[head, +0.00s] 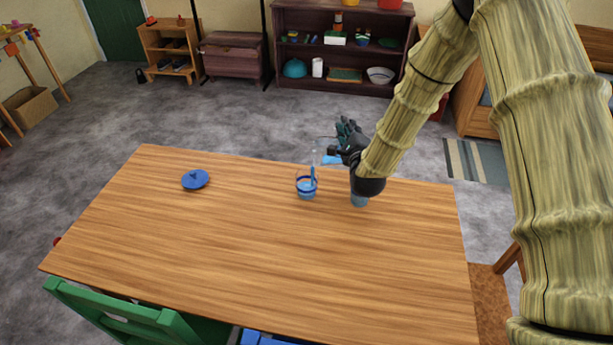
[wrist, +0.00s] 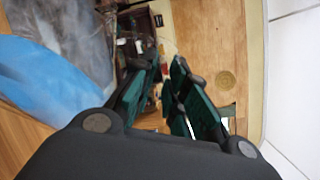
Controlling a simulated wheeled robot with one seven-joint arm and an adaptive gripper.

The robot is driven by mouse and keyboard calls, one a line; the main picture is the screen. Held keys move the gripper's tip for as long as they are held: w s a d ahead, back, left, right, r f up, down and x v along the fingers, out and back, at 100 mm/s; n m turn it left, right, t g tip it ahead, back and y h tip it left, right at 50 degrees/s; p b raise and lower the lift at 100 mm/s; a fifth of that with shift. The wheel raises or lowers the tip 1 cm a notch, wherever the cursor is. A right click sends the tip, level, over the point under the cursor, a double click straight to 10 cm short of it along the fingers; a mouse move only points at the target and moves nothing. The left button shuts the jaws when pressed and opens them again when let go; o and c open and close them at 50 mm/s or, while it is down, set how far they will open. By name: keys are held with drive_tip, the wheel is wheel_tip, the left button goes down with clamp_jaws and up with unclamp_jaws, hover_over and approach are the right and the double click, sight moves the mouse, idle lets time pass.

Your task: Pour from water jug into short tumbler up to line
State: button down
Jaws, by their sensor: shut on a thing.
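The short tumbler (head: 307,193) stands upright on the table, clear, with a dark blue band near its top and pale blue water inside. My gripper (head: 346,133) is just right of and above it, shut on the water jug. The jug's blue part (head: 331,160) shows beside the fingers, pointing toward the tumbler; most of the jug is hidden behind my wrist. A thin pale blue stream (head: 313,167) runs down into the tumbler. In the wrist view the jug (wrist: 45,85) is clear and blue at left, beside my gripper (wrist: 165,68). The exact water level against the line is too small to tell.
A blue lid with a knob (head: 195,179) lies on the wooden table (head: 240,240) at left. A pale blue thing (head: 360,201) shows below my wrist, partly hidden. A green chair (head: 120,315) stands at the front. The table's middle and front are clear.

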drive_tip(key=shift+s+a+r+n, duration=0.15)
drive_tip(key=shift+a+r+n, duration=0.05)
drive_tip(key=shift+r+n, duration=0.1)
idle(0.8)
